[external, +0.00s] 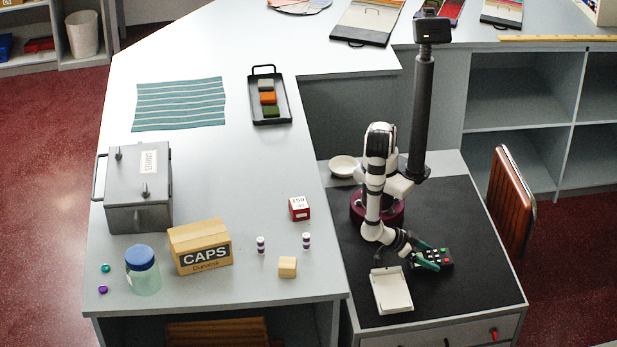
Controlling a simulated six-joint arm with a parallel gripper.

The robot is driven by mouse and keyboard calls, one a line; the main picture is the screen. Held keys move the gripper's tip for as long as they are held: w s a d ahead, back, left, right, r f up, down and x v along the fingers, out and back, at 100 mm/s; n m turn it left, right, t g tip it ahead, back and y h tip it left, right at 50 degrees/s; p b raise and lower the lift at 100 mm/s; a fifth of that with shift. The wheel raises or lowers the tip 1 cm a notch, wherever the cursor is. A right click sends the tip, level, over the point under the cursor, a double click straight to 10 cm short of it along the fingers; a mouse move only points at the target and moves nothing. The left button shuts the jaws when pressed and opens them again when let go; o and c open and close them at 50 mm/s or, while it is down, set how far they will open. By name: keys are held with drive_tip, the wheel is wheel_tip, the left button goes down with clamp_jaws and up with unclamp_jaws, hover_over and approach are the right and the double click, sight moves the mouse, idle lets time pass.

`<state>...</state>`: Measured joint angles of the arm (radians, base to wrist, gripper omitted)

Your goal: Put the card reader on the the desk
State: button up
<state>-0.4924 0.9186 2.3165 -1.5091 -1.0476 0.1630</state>
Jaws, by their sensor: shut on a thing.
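The card reader (442,257) is a small black device with red, green and white buttons. It is at the right of the external view, over the black-topped surface (475,225). My gripper (428,256), with dark green fingers, is shut on its left end. I cannot tell whether the reader touches the surface below. A white open tray-like holder (391,291) lies just left of and in front of the gripper. The long grey desk (220,200) fills the left and middle of the view.
On the desk stand a CAPS box (200,247), a blue-lidded jar (143,270), a grey lidded box (139,190), a wooden block (287,267), a red box (299,208) and a black tray (270,97). The desk's middle is clear. A white bowl (343,165) sits near my base.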

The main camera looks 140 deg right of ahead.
drive_tip(key=o, duration=1.5)
drive_tip(key=shift+o, duration=0.2)
drive_tip(key=v, duration=1.2)
